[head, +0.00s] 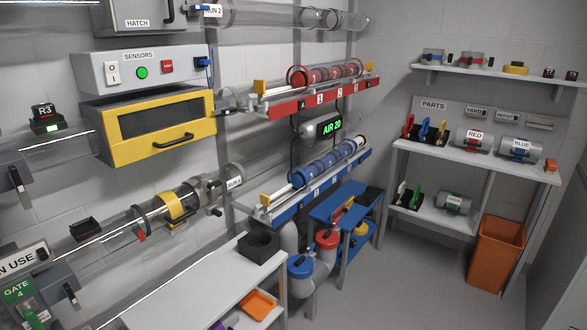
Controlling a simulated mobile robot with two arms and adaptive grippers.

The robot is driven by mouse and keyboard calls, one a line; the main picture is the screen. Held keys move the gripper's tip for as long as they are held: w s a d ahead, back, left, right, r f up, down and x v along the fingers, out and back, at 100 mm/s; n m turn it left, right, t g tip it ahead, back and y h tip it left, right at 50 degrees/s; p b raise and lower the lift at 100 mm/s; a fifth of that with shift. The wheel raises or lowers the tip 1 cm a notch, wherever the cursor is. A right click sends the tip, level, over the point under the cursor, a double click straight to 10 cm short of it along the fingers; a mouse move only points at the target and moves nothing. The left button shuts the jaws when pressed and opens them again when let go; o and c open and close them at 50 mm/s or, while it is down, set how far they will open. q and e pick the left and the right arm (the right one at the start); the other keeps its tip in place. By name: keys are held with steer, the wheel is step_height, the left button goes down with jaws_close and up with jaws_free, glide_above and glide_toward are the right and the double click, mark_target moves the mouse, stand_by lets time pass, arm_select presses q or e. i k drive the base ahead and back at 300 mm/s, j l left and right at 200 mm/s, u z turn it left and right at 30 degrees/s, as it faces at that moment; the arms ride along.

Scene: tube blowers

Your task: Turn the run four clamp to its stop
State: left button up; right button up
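A clear tube (118,238) runs along the left wall, rising from the lower left to a joint near a small run label (234,183) whose number is too small to read surely. A yellow band (173,206) sits around this tube. Left of it is a dark ring (139,220) with a red tab (141,237) hanging at its lower side. I cannot tell surely which fitting is the run four clamp, or its turn angle. A green "GATE 4" tag (18,291) is at the lower left. Neither of my grippers is in view.
A white bench (200,290) with a dark block (258,247) and an orange tray (258,304) stands below the tube. Red (318,95) and blue (316,190) racks project from the wall. An orange bin (497,255) stands at right. The floor between is clear.

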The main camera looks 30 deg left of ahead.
mark_target(212, 185)
steer(key=i+l+u, duration=0.15)
steer(key=i, duration=0.35)
steer(key=i+u, duration=0.1)
steer(key=i, duration=0.4)
steer(key=i+l+u, duration=0.15)
steer(key=i, duration=0.35)
steer(key=l, duration=0.1)
